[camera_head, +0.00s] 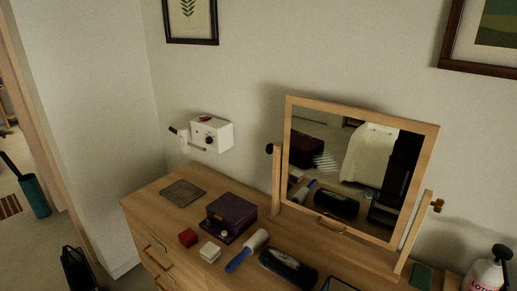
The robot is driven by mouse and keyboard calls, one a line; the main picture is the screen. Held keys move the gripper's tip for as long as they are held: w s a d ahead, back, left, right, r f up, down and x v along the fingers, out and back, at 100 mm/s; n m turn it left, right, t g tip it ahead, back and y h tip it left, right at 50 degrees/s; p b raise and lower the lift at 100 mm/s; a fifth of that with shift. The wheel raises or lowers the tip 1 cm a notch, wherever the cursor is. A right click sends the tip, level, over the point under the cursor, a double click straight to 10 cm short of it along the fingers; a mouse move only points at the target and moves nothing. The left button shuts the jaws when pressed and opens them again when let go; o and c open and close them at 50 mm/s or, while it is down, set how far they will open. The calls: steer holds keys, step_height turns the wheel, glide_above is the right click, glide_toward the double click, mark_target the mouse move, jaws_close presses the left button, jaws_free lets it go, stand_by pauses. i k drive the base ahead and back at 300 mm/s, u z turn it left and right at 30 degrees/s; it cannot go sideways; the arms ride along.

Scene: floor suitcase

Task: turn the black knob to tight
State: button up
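A dressing mirror (290,130) in a light wooden frame stands on the wooden dresser, tilted between two posts. A round black knob (269,149) sits at the top of its left post. A brown knob (437,205) sits on the right post. A second black, dial-like knob (209,139) is on the front of a white wall box (222,132). Any marking for tight is too small to read. My gripper is not in view.
The dresser top (150,206) holds a dark mat (183,192), purple box (225,215), red box (188,237), white box (210,251), blue-handled roller (240,262), black case (288,268) and lotion bottle (484,276). A black object (75,272) is at the lower left.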

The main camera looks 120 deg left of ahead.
mark_target(269, 148)
steer(key=z, duration=0.05)
steer(key=k, duration=2.3)
steer(key=u, duration=2.65)
